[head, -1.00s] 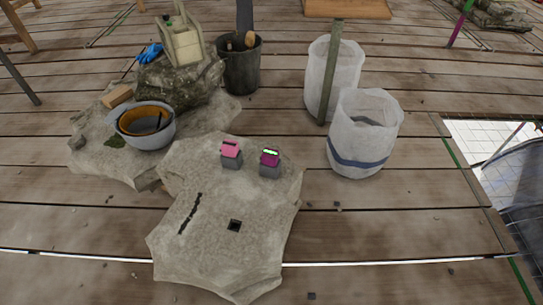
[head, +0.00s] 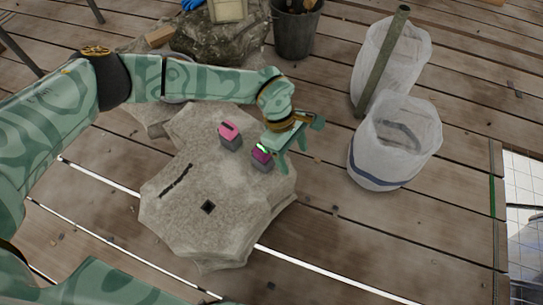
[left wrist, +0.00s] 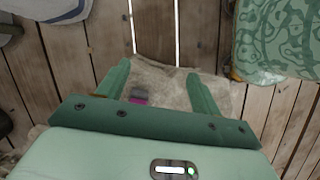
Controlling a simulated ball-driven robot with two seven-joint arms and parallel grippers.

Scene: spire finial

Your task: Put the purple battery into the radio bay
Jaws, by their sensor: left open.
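The purple battery (head: 262,155), magenta-purple on top with a grey lower part and a bright green-white strip, stands upright on the pale stone slab (head: 175,230). It also shows in the left wrist view (left wrist: 138,97), partly hidden by the gripper body. My left gripper (head: 292,158) is open and empty beside and above it, on its right in the head view. In the left wrist view, the open fingers (left wrist: 158,72) lie either side of the battery in the picture. A dark square hole (head: 208,207) lies in the slab's front part; I cannot tell if it is the radio bay.
A pink-topped block (head: 229,133) stands close left of the purple battery. A dark slot (head: 176,180) runs across the slab's left side. Two white bags (head: 393,150) (head: 405,60) and a dark bucket (head: 294,35) stand behind. Plank floor to the right is mostly clear.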

